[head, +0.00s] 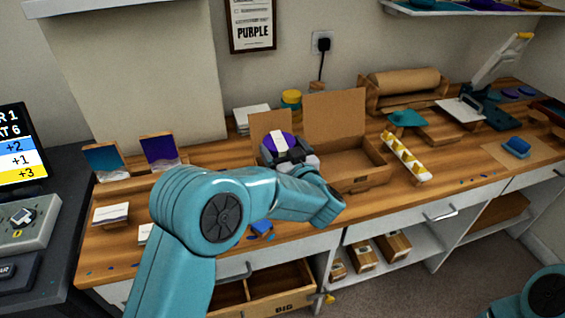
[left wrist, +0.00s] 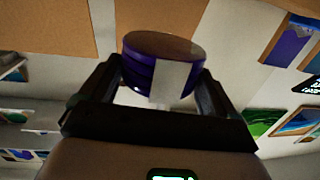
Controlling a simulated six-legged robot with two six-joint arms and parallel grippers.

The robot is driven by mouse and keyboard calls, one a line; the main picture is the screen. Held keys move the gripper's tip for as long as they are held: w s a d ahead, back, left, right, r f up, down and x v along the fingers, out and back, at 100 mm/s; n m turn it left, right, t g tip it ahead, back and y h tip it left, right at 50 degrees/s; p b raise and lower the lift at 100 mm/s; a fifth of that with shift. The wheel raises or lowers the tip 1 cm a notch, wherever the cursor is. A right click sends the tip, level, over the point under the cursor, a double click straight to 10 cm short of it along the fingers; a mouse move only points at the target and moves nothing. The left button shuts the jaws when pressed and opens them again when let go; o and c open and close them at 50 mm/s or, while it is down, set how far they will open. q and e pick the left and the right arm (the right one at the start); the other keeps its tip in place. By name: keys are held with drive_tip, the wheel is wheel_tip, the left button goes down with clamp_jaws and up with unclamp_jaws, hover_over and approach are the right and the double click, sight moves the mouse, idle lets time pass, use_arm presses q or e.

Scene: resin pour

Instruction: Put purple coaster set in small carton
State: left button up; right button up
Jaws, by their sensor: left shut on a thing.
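The purple coaster set (head: 271,141) is a round stack with a pale band around it. My left gripper (head: 287,152) is shut on it and holds it at the small carton. The wrist view also shows the purple coaster set (left wrist: 140,66) between the two fingers of my left gripper (left wrist: 160,90). The small carton's raised brown flap (head: 268,122) stands behind the set. The carton's body is mostly hidden by the gripper and set, so I cannot tell whether the set is inside or above it. My right gripper is out of view.
A larger open carton (head: 364,181) with a raised lid stands just right of the small one. A yellow-and-white strip (head: 405,157) lies further right. Colourful panels (head: 160,150) stand at the left. An open drawer (head: 275,288) juts out below the bench.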

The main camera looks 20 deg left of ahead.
use_arm(q)
wheel_tip(320, 180, down, 4)
drive_tip(key=shift+w+f, duration=0.1)
drive_tip(key=shift+f, duration=0.1)
drive_tip(key=shift+w+f, duration=0.1)
drive_tip(key=shift+f+b, duration=0.1)
drive_tip(key=shift+b, duration=0.2)
